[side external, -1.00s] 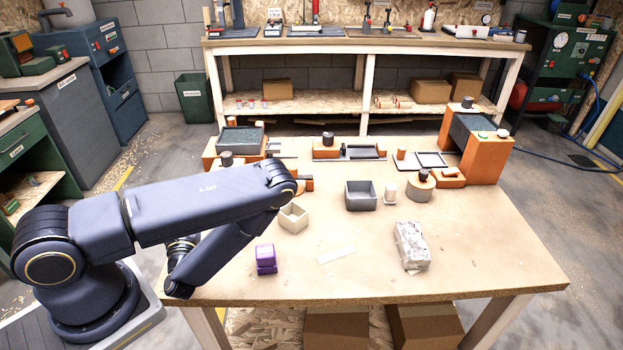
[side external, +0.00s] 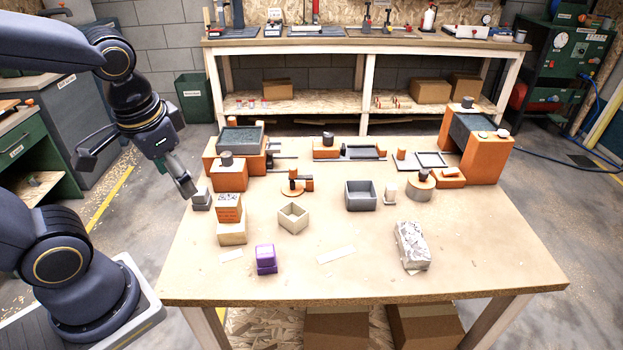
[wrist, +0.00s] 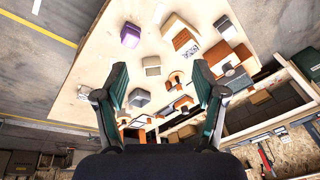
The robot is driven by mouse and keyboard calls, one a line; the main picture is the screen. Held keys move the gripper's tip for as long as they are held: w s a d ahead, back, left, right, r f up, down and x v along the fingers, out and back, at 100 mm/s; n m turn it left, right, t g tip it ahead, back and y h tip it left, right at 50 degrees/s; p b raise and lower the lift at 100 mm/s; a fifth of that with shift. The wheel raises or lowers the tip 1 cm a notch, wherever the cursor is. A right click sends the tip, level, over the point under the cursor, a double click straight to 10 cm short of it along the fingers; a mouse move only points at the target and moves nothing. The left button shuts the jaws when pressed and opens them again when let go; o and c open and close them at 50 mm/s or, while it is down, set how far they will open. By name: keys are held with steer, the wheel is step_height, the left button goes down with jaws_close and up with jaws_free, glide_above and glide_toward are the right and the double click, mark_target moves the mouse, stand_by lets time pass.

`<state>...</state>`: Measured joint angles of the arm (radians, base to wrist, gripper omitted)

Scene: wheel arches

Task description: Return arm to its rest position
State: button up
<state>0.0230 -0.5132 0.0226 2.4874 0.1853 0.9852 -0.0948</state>
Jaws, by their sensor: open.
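My gripper (side external: 135,165) is raised beyond the left edge of the table (side external: 450,285) in the side external view. In the wrist view my gripper (wrist: 162,88) has its two green-padded fingers spread wide, with nothing between them at hand. A small grey block (side external: 201,200) stands at the table's left edge, close to the right finger. The fingers look clear of it, though exact contact is hard to tell. The wrist camera looks down on the tabletop from above.
A patterned block stack (side external: 229,222), a purple block (side external: 266,259), a cream open box (side external: 293,218), a grey open box (side external: 361,196) and a wrapped block (side external: 412,247) stand on the table. Orange fixtures (side external: 485,150) line its back.

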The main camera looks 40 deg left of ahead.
steer(key=d+r+t, duration=0.1)
steer(key=d+r+t+h, duration=0.1)
steer(key=r, duration=0.1)
steer(key=w+d+r+t, duration=0.1)
steer(key=shift+d+r+h, duration=0.2)
steer(key=shift+r+h, duration=0.1)
